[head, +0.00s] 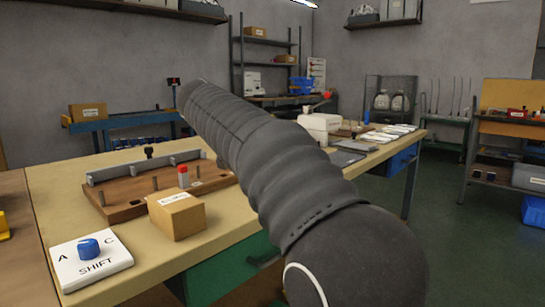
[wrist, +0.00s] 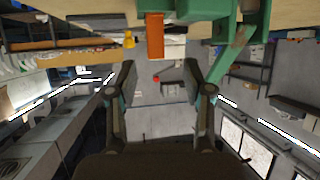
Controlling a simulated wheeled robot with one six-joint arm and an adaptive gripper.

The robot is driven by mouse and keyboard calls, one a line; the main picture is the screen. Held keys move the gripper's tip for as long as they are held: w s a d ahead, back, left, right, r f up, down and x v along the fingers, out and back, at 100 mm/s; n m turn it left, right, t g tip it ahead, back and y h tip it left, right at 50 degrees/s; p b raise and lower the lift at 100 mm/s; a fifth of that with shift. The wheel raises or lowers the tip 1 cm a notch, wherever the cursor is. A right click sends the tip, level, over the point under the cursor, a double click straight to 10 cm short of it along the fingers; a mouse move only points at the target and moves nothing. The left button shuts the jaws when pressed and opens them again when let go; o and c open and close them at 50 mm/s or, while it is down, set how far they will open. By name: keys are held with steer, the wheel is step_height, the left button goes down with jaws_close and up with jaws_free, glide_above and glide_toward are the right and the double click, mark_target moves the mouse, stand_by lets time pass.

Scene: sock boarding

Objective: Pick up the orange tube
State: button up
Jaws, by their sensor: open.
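The orange tube (wrist: 155,38) shows at the top middle of the wrist view, which is upside down. It stands by a tan surface (wrist: 185,4) at the picture's top edge. My gripper (wrist: 158,68) is open, with its two dark fingers apart and nothing between them. The tube is beyond the fingertips, roughly in line with the gap, and I see no contact. I cannot make out the tube in the head view, where my dark arm covers the middle of the scene and my gripper is not visible.
A green structure (wrist: 222,40) stands close beside the tube. Open floor (head: 430,210) lies right.

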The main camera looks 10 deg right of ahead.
steer(key=x, duration=0.5)
steer(key=shift+s+d, duration=0.15)
steer(key=shift+d, duration=0.05)
jaws_close()
